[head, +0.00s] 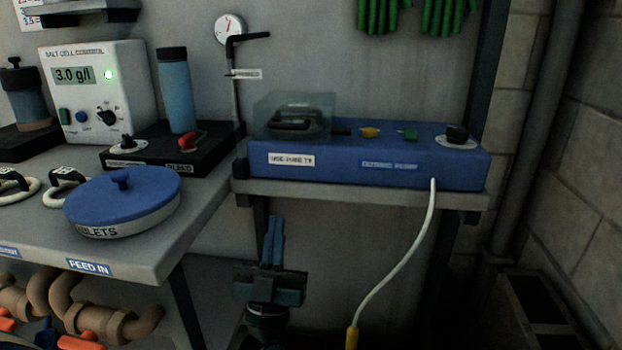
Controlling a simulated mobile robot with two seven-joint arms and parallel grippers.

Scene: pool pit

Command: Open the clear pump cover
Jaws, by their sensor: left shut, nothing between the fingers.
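The clear pump cover (262,110) is a see-through box at the left end of the blue dosing pump (345,166), in the head view. It sits down over a dark part (300,120) of the pump. My left gripper (273,222) points up below the front edge of the pump's shelf, lower than the cover and apart from it. Its two blue fingers are together with nothing between them. My right gripper is not in view.
The pump stands on a grey shelf (380,196). A white tube (405,258) hangs from its front right. Left are a bench with a blue-lidded tablets tub (122,195), a blue cylinder (176,92) and a salt cell box (97,90). Green gloves (448,15) hang above.

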